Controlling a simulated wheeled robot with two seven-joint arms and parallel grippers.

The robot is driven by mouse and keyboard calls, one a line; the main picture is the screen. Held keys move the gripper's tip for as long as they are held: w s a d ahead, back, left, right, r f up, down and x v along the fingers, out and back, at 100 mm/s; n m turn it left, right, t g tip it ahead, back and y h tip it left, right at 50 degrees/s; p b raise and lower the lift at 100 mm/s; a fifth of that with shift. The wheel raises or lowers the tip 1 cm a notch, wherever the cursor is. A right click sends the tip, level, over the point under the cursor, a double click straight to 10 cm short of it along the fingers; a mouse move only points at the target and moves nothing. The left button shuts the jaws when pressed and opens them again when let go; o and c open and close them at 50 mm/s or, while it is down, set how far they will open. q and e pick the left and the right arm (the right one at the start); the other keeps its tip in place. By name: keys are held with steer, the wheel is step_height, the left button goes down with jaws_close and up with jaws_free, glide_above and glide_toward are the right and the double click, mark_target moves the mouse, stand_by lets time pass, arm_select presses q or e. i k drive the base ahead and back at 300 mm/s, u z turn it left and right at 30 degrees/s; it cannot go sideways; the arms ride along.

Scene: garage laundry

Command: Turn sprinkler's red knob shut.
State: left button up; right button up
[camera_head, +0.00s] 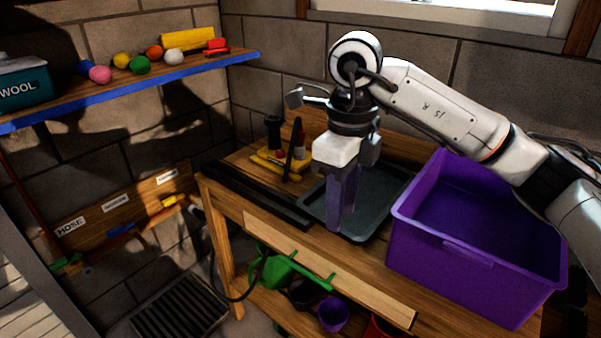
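My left gripper is not in view.
A grey tray (383,205) lies under my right gripper. A large purple bin (470,260) fills the bench's right side. Dark bars (255,195) lie at the bench's left edge. A blue-edged shelf (190,69) with balls hangs at upper left. A green can (270,265) is below.

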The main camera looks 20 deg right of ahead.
mark_target(280, 153)
steer(key=u, duration=0.25)
steer(key=i, duration=1.6)
steer(key=z, duration=0.65)
